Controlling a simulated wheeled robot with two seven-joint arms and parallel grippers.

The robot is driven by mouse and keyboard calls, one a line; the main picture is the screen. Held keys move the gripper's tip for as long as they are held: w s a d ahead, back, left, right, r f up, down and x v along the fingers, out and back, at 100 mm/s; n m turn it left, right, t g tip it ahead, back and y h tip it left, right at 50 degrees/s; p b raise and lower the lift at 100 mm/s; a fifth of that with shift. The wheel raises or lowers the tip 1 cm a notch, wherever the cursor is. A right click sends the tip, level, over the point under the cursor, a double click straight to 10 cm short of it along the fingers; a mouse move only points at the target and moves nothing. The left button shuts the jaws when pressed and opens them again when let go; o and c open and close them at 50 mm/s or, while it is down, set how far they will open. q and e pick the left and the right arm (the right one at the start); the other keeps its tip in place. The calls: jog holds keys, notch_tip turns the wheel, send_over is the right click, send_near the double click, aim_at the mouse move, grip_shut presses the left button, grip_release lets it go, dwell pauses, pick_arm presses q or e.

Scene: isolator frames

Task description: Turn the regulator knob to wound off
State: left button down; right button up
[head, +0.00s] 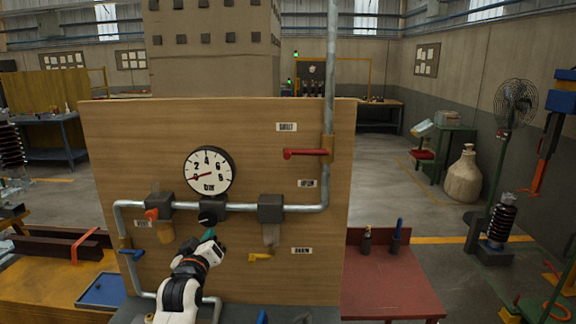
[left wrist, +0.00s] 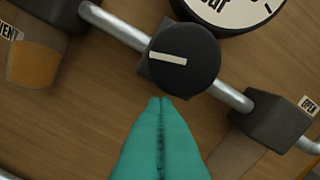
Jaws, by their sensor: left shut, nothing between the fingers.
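The black regulator knob (head: 208,219) sits on a grey block in the pipe, below the round gauge (head: 209,171). In the left wrist view the knob (left wrist: 185,58) shows a white pointer line lying nearly level across the picture, while the pipe slants down to the right. The gauge's red needle points left, to the low end of its scale. My left gripper (head: 211,235), with teal fingers, is just below the knob. In the left wrist view its shut fingertips (left wrist: 160,99) are empty at the knob's lower edge; I cannot tell whether they touch it. My right gripper is not in view.
The wooden panel (head: 120,160) carries the bent grey pipe (head: 160,206). A red lever (head: 305,153) is at upper right, a yellow lever (head: 262,257) at lower right, an orange-red handle (head: 152,214) left of the knob, and a blue lever (head: 131,254) at lower left.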

aim_at(223, 219)
pick_arm(q)
jog(key=shift+r+p, duration=0.5)
dwell(0.7)
jog(key=shift+d+r+p, duration=0.15)
jog(key=shift+d+p, duration=0.05)
jog(key=shift+p, duration=0.1)
jog(key=shift+d+r+p, duration=0.7)
jog(key=shift+d+p, duration=0.3)
jog(key=shift+p, duration=0.55)
jog(key=shift+d+f, duration=0.1)
jog(key=shift+f, duration=0.15)
